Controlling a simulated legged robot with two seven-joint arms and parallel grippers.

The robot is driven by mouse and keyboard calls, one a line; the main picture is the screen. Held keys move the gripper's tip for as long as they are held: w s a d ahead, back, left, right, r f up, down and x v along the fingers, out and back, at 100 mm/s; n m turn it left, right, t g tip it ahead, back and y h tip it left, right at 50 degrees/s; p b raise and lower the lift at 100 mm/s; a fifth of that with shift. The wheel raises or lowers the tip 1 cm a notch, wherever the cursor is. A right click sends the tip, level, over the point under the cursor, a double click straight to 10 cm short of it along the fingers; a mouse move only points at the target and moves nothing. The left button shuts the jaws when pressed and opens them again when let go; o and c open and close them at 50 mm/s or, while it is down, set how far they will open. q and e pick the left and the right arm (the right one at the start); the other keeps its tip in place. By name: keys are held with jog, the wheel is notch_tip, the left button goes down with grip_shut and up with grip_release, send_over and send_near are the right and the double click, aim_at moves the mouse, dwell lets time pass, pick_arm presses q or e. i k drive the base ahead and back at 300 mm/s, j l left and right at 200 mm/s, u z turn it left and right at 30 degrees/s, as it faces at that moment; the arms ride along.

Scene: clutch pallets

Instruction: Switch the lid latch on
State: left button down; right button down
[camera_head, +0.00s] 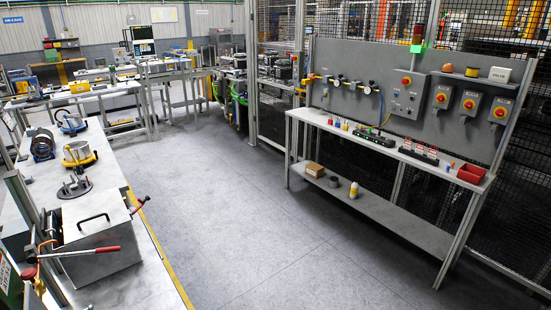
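A grey metal box with a lid (95,210) stands on the left bench. The lid looks closed and carries a black bar handle (93,218) on top. A long lever with a red grip (95,251) lies roughly level across the box's near side. Neither of my grippers shows in the head view.
The left bench (140,285) also holds a round metal clamp fixture (75,187), a yellow-based pot (79,155) and a dark coil (42,144). Open grey floor (220,200) lies to the right.

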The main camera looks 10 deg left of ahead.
aim_at(147, 197)
jog(key=i+l+u, duration=0.1)
jog(key=l+u, duration=0.15)
jog(key=u, duration=0.15)
jog(key=i+l+u, duration=0.1)
jog(key=l+u, duration=0.15)
jog(key=u, duration=0.2)
jog(key=l+u, duration=0.25)
jog(key=u, duration=0.15)
jog(key=l+u, duration=0.25)
jog(key=u, duration=0.15)
jog(key=i+l+z, duration=0.1)
jog(key=i+l, duration=0.3)
jog(key=l, duration=0.2)
jog(key=i+l+z, duration=0.1)
jog(key=i+l, duration=0.35)
jog(key=i+z, duration=0.25)
jog(key=i, duration=0.8)
